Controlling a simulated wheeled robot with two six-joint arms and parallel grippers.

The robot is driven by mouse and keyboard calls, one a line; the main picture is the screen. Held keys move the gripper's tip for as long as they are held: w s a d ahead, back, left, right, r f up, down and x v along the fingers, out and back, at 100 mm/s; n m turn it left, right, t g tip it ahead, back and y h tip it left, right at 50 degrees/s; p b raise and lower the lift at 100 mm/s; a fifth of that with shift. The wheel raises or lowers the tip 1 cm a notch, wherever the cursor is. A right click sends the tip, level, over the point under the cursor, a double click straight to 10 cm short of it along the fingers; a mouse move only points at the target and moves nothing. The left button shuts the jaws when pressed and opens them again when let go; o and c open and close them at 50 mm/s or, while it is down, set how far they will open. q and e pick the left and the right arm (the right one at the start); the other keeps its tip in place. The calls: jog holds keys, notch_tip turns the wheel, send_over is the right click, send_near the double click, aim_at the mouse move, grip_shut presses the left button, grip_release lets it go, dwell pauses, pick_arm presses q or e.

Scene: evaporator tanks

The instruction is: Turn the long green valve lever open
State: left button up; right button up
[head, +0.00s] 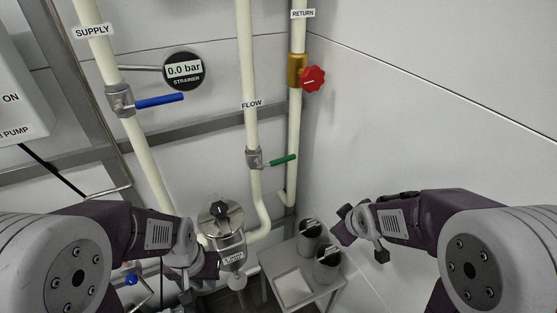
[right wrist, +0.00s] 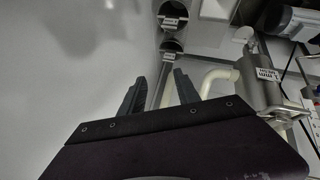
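The green valve lever (head: 283,160) sticks out to the right, across the cream FLOW pipe, from a metal valve body (head: 254,159) in the head view. Nothing touches the lever. My left gripper (head: 200,280) is below it and to the left, in front of the strainer tank; its fingers look apart and nothing shows between them. My right gripper (head: 363,235) is below the lever and to the right, well clear of it. Its two fingers are apart and empty in the right wrist view (right wrist: 160,88). The green lever cannot be made out in the right wrist view.
A red knob (head: 313,79) is on the RETURN pipe. A metal strainer tank (head: 222,222) and a small table (head: 294,286) with two dark-topped canisters stand below. The right wall is bare.

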jog(key=w+a+r+n+t+y+b, duration=0.1)
jog(key=w+a+r+n+t+b, duration=0.25)
jog(key=w+n, duration=0.4)
jog(key=n+t+y+b, duration=0.4)
jog(key=n+y+b, duration=0.1)
jog(key=n+b, duration=0.2)
send_near(284, 161)
jog(key=w+r, duration=0.2)
jog(key=w, duration=0.2)
jog(key=f, duration=0.1)
jog(key=a+f+b, duration=0.1)
jog(key=f+b, duration=0.1)
jog(key=shift+w+a+f+n, duration=0.2)
jog(key=shift+w+n, duration=0.05)
jog(key=shift+w, duration=0.1)
jog(key=shift+s, duration=0.15)
jog(key=shift+a, duration=0.15)
jog(key=p+x, duration=0.1)
jog(key=x, duration=0.8)
jog(key=shift+r, duration=0.1)
grip_shut()
